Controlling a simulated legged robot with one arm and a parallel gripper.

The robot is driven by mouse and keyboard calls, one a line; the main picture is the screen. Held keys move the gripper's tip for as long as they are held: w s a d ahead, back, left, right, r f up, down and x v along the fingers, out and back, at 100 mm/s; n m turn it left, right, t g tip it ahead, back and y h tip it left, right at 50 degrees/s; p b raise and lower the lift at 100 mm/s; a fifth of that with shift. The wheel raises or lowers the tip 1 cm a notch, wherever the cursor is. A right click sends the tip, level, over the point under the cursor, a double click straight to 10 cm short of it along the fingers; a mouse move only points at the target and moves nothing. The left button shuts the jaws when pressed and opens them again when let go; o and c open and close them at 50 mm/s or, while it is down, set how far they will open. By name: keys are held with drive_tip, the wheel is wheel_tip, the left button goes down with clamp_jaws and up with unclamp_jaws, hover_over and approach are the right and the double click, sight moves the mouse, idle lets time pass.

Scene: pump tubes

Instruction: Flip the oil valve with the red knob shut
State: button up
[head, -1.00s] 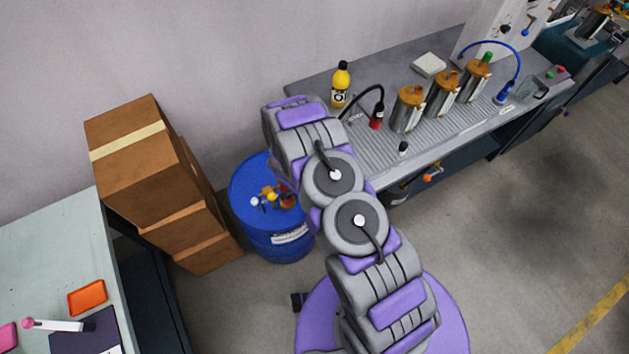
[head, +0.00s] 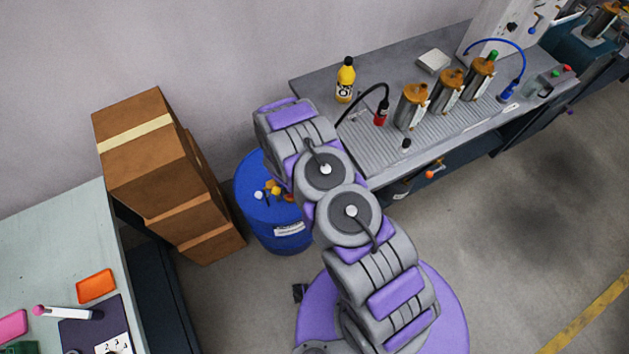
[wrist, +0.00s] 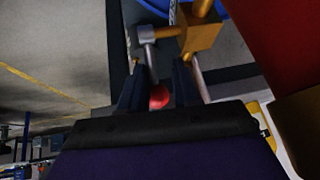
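The oil valve shows in the wrist view as a brass body (wrist: 203,32) with a grey metal lever (wrist: 150,58) that ends in a red knob (wrist: 159,97). My gripper (wrist: 158,88) has its two dark fingers apart, one on each side of the red knob. I see a narrow gap beside the knob, and cannot tell whether either finger touches it. In the head view, brass fittings (head: 273,187) and a white knob (head: 258,195) sit on top of the blue drum (head: 280,232). My arm hides the gripper and the red knob there.
Stacked cardboard boxes (head: 150,150) stand left of the drum. A grey workbench (head: 365,150) with a yellow bottle (head: 345,80) and several metal cylinders is at the right. A pale table (head: 50,240) is at the left. The floor at right is open.

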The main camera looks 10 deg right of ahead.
drive_tip(key=shift+o, duration=1.4)
drive_tip(key=shift+w+d+r, duration=0.35)
drive_tip(key=shift+d+r, duration=0.1)
drive_tip(key=shift+r, duration=0.1)
drive_tip(key=shift+o, duration=0.8)
drive_tip(key=shift+s+d, duration=0.2)
drive_tip(key=shift+s+d+f, duration=0.1)
drive_tip(key=shift+d+f, duration=0.15)
drive_tip(key=shift+d, duration=0.2)
drive_tip(key=shift+s+a+r, duration=0.1)
drive_tip(key=shift+a+r, duration=0.25)
drive_tip(key=shift+a, duration=0.1)
wheel_tip(320, 180, up, 3)
drive_tip(key=shift+r, duration=0.1)
drive_tip(key=s+d+r+b, duration=0.1)
drive_tip(key=s+d, duration=0.1)
drive_tip(key=s, duration=1.3)
drive_tip(key=shift+s, duration=0.35)
